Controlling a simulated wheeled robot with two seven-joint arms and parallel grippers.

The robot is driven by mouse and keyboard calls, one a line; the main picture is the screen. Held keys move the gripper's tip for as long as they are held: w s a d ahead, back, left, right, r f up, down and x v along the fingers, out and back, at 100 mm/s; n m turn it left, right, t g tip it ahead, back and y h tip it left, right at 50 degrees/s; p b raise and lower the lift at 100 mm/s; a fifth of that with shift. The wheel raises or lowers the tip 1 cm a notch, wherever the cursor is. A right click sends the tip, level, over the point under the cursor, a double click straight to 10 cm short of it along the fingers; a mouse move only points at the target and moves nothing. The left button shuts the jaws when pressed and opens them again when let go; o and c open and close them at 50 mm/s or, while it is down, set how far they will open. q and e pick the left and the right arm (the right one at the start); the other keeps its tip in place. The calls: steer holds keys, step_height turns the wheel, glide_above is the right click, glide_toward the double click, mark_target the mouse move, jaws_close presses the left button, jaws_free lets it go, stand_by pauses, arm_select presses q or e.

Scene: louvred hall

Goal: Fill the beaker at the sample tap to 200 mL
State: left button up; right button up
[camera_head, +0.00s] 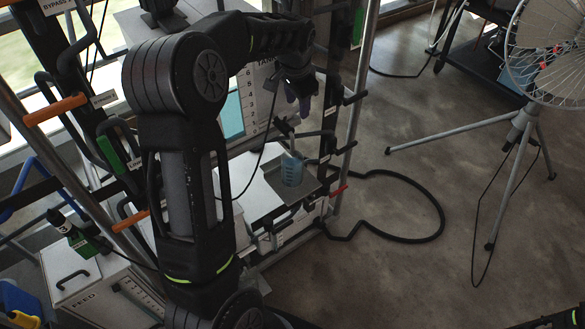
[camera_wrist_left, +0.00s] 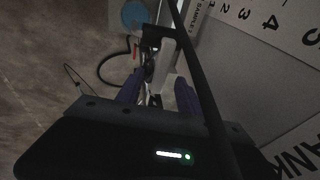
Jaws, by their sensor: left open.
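The beaker (camera_head: 292,171) stands upright on a grey tray (camera_head: 311,190) under the sample tap. It looks clear with blue liquid in it; I cannot read its marks. The sample tap (camera_head: 285,128) shows a pale lever in the head view, just below my left gripper (camera_head: 302,101). In the left wrist view, the open purple fingers of my left gripper (camera_wrist_left: 158,92) lie either side of the pale tap lever (camera_wrist_left: 168,58); I cannot tell whether they touch it. The blue liquid of the beaker (camera_wrist_left: 135,15) shows beyond. My right gripper is out of view.
A numbered tank scale (camera_head: 260,92) stands behind the tap. A black hose (camera_head: 437,215) loops on the floor to the right. A caged fan (camera_head: 552,50) on a tripod stands further right. Orange-handled pipework (camera_head: 55,109) and a FEED box (camera_head: 85,285) are at left.

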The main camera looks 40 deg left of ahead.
mark_target(298, 109)
arm_select(q)
steer(key=p+v, duration=0.1)
steer(key=v, duration=0.2)
steer(key=w+p+v, duration=0.1)
steer(key=v, duration=0.1)
steer(key=shift+s+a+r+p, duration=0.1)
steer(key=shift+a+r+p, duration=0.1)
steer(key=shift+r+p, duration=0.15)
steer(key=shift+r, duration=0.1)
steer(key=b+v, duration=0.1)
steer(key=v, duration=0.6)
steer(key=shift+s+b, duration=0.2)
steer(key=shift+b, duration=0.1)
stand_by(0.6)
